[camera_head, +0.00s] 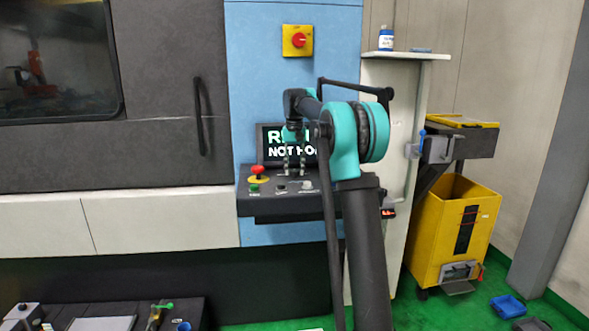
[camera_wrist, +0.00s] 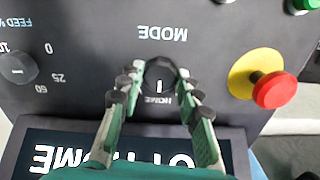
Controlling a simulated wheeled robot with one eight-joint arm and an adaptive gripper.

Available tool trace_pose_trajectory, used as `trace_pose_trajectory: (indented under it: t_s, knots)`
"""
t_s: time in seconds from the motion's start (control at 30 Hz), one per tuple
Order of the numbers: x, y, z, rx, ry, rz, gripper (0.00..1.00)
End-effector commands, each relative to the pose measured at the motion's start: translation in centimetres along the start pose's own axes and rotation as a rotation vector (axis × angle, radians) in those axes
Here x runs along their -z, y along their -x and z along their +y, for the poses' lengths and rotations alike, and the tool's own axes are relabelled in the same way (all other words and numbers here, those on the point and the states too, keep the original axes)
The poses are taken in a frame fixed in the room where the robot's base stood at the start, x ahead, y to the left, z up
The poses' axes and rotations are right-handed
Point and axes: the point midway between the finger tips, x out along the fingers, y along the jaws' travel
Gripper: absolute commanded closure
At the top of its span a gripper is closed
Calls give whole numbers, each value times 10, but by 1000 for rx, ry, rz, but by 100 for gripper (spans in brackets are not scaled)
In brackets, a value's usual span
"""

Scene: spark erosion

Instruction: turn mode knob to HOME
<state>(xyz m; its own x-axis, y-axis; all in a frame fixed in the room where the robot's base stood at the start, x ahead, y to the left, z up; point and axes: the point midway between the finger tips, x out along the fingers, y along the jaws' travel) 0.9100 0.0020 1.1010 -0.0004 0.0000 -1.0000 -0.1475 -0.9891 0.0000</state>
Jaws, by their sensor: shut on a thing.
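The mode knob (camera_wrist: 167,74) is a round black dial on the dark control panel, seen in the wrist view, where the lettering is upside down. A short white mark on it lies on the side of the HOME label. The MODE label is on its opposite side. My gripper (camera_wrist: 159,76) is shut on the knob, with one finger on each side. In the head view my gripper (camera_head: 295,172) reaches down to the panel (camera_head: 246,205), and its fingers partly hide the controls there. The screen (camera_head: 268,160) behind the panel shows NOT HOME, partly covered by my arm.
A red emergency stop on a yellow base (camera_wrist: 270,87) sits beside the knob. A feed dial (camera_wrist: 18,68) is on the other side. A yellow bin cart (camera_head: 452,231) stands on the green floor at right. A black door handle (camera_head: 200,116) is left of the panel.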

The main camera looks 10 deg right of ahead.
Motion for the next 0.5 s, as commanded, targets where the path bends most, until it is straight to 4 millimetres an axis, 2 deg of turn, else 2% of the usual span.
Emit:
trace_pose_trajectory:
  t_s: [0.43, 0.47, 0.5]
  knots:
    - [0, 0, 0, 0, -10, 2, 95]
    - [0, 0, 0, 0, -10, 2, 63]
    - [0, 0, 0, 0, -10, 2, 58]
